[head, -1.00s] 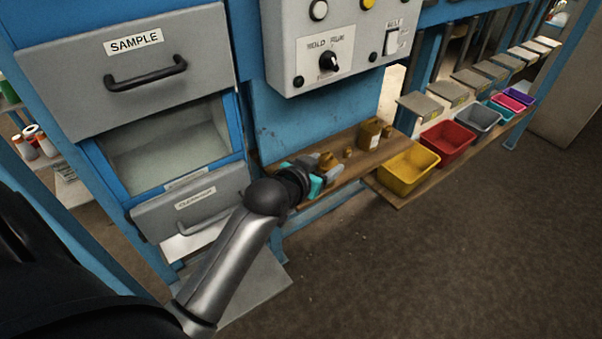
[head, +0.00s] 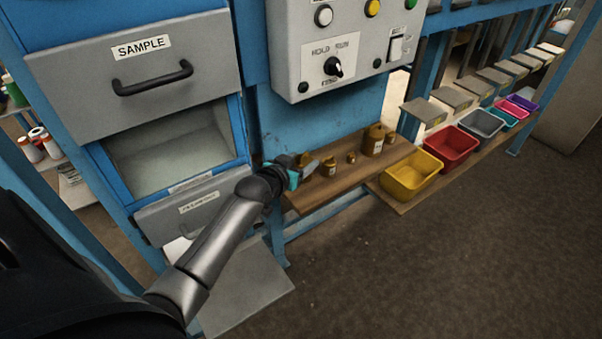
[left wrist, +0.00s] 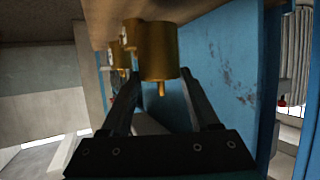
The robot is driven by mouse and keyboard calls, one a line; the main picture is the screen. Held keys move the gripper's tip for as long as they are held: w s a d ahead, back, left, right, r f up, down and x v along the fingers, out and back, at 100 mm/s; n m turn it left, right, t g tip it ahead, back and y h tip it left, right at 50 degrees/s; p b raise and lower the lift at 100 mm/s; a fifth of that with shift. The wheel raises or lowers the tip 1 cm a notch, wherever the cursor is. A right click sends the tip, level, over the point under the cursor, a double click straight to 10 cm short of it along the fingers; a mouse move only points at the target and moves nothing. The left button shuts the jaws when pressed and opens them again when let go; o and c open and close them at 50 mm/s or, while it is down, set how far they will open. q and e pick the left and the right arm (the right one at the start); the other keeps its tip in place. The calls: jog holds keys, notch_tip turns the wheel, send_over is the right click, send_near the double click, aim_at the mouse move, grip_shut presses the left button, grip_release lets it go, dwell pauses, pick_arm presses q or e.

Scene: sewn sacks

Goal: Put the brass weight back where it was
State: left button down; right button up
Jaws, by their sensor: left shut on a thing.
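My left gripper (head: 302,170) is at the left end of a wooden shelf (head: 300,202), beside the blue panel. It is shut on a brass weight (left wrist: 158,52), which shows large between the two fingers in the left wrist view. In the head view the fingers largely hide this weight. Other brass weights stand on the shelf to the right: one (head: 330,167) close to the gripper, a small one (head: 351,158), and a large one (head: 374,141) farther back. I cannot tell whether the held weight touches the shelf. My right gripper is not in view.
A control box (head: 345,50) overhangs the shelf. The SAMPLE drawer (head: 140,85) and a lower grey drawer (head: 180,222) are to the left. A yellow bin (head: 408,178) and a red bin (head: 450,147) stand to the right. The floor in front is clear.

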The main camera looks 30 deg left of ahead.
pick_arm(q)
jog(key=shift+w+f+b, duration=0.1)
jog(key=shift+f+b, duration=0.4)
jog(key=shift+f, duration=0.85)
jog(key=c, duration=0.6)
grip_release()
jog(key=shift+f, duration=0.45)
jog(key=o, duration=0.5)
jog(key=shift+r, duration=0.1)
jog(key=shift+s+r, duration=0.15)
jog(key=shift+s, duration=0.05)
jog(key=p+v, duration=0.3)
jog(key=v, duration=0.9)
